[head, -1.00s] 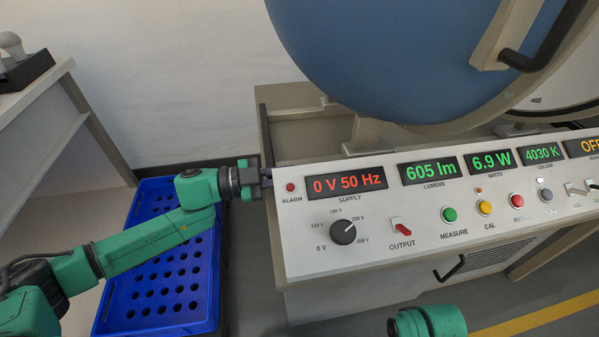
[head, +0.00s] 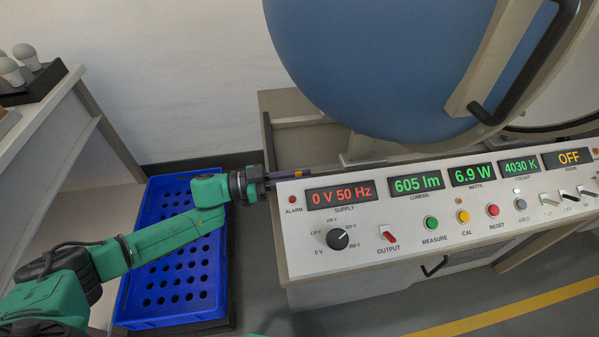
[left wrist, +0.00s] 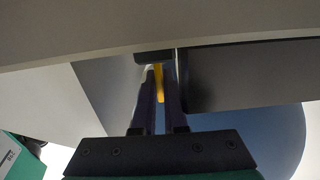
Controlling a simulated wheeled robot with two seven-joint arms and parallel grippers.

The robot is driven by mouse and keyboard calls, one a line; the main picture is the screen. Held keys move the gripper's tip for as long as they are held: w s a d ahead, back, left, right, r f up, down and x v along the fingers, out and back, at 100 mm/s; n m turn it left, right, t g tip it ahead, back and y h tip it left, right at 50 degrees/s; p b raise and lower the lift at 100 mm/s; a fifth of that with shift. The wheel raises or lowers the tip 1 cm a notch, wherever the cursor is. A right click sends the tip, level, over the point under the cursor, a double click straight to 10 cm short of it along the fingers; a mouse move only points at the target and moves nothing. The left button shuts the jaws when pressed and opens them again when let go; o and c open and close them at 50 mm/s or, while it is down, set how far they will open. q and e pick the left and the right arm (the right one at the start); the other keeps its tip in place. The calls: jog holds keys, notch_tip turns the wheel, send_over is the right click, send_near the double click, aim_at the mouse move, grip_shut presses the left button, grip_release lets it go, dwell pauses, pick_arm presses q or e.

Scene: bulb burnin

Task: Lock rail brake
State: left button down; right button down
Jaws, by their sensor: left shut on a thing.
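My left gripper (head: 288,175) is at the back left corner of the control console (head: 300,240), beside the blue sphere (head: 380,70). In the left wrist view a narrow yellow piece (left wrist: 160,82), which looks like the rail brake lever, stands between the two dark fingers (left wrist: 158,105). The fingers are shut on it. A dark block sits just beyond the fingertips. A small yellow bit (head: 303,173) shows at the fingertips in the head view. The rest of the brake is hidden. My right gripper is not in view.
The console carries displays, a supply knob (head: 337,239), a red output switch (head: 388,234) and several buttons. A blue perforated crate (head: 165,310) lies below my left arm. A side table (head: 75,95) with bulbs in a black holder (head: 35,84) stands at left.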

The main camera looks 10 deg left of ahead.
pick_arm(q)
jog(key=c, duration=1.2)
grip_release()
jog(key=shift+c, duration=0.2)
jog(key=v, duration=1.4)
jog(key=shift+a, duration=0.3)
